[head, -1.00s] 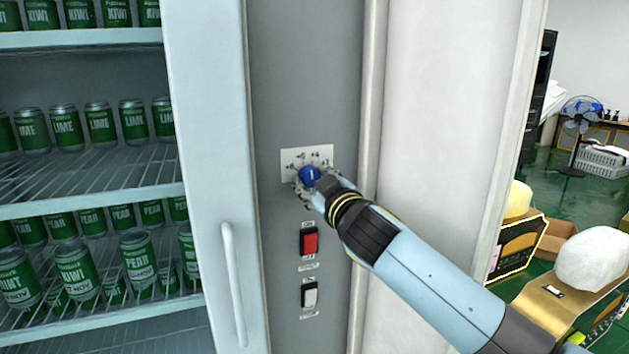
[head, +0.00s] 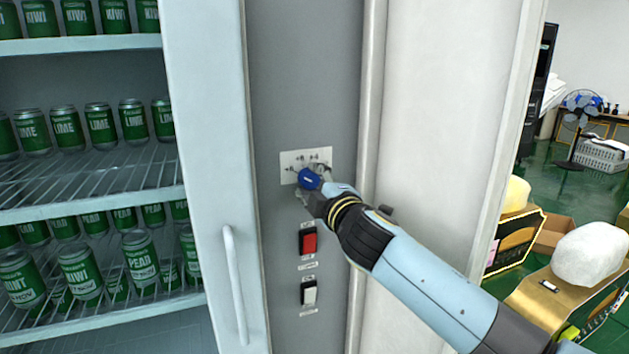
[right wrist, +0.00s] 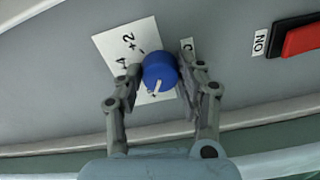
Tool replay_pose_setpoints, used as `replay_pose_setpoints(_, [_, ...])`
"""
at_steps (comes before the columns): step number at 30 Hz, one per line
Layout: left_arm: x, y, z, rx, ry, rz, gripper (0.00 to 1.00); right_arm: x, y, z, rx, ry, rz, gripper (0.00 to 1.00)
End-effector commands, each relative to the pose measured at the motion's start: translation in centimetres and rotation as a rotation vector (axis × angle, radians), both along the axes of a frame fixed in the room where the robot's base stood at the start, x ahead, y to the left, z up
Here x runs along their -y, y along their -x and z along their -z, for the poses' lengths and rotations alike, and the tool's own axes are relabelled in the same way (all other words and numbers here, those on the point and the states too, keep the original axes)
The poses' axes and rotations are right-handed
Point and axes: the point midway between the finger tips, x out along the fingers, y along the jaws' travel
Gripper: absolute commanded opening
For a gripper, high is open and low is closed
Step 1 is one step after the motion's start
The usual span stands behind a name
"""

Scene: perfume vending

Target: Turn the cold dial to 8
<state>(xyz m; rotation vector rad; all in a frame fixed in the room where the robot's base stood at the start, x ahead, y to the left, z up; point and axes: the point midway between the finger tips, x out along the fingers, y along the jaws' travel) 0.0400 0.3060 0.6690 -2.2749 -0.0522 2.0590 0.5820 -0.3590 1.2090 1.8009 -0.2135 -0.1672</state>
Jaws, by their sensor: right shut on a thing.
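The cold dial is a round blue knob (head: 309,179) with a white pointer line, set on a white number plate (head: 291,157) on the grey panel. In the head view its pointer lies closer to horizontal. My right gripper (head: 316,190) reaches it from the lower right and is shut on it. In the right wrist view the blue knob (right wrist: 159,71) sits between the two fingers of my right gripper (right wrist: 161,80), with +2 and +4 legible on the plate. Other marks are partly hidden by the fingers. My left gripper is not in view.
A red switch (head: 308,242) and a white switch (head: 309,291) sit below the dial. To the left are a white door handle (head: 235,285) and shelves of green cans (head: 82,272). Boxes and a white bag (head: 592,255) stand at the right.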

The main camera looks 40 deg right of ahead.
Motion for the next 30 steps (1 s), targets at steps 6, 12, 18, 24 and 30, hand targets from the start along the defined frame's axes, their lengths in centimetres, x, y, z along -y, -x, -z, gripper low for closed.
replay_pose_setpoints(6, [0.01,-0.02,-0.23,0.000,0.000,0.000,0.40,-0.02,0.05,0.16,-0.018,0.060,0.000,0.06])
replay_pose_setpoints(12, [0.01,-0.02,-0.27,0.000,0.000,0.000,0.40,-0.01,0.06,0.21,-0.023,0.077,0.000,0.06])
replay_pose_setpoints(18, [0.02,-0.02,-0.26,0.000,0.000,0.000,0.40,0.00,0.06,0.23,-0.023,0.078,0.000,0.06])
replay_pose_setpoints(24, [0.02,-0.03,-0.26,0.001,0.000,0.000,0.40,0.00,0.06,0.23,-0.023,0.078,0.000,0.48])
replay_pose_setpoints(30, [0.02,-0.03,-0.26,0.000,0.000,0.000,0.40,0.01,0.03,0.12,-0.021,0.077,0.001,0.61])
